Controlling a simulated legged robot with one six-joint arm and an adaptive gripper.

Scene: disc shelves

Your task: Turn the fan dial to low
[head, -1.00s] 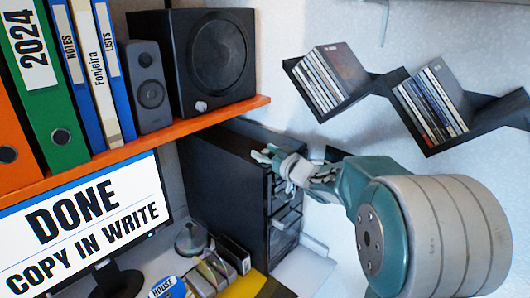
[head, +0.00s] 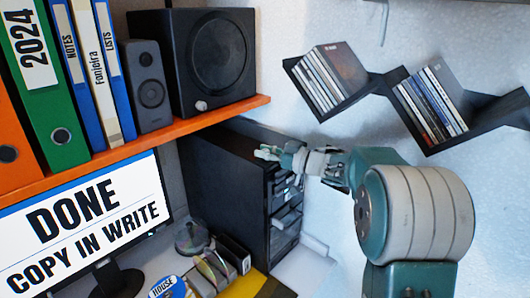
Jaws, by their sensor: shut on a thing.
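The black computer tower (head: 226,184) stands under the orange shelf, its front panel facing right and seen at a steep slant. My gripper (head: 268,154) is at the upper part of that front, its pale fingers overlapping the front edge. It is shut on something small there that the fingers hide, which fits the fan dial. I cannot make out the dial itself, its marks or its setting.
An orange shelf (head: 150,145) with binders and black speakers (head: 222,55) runs above the tower. A monitor (head: 85,225) and a disc rack (head: 212,270) stand at lower left. A zigzag wall shelf (head: 390,85) holds discs above my arm.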

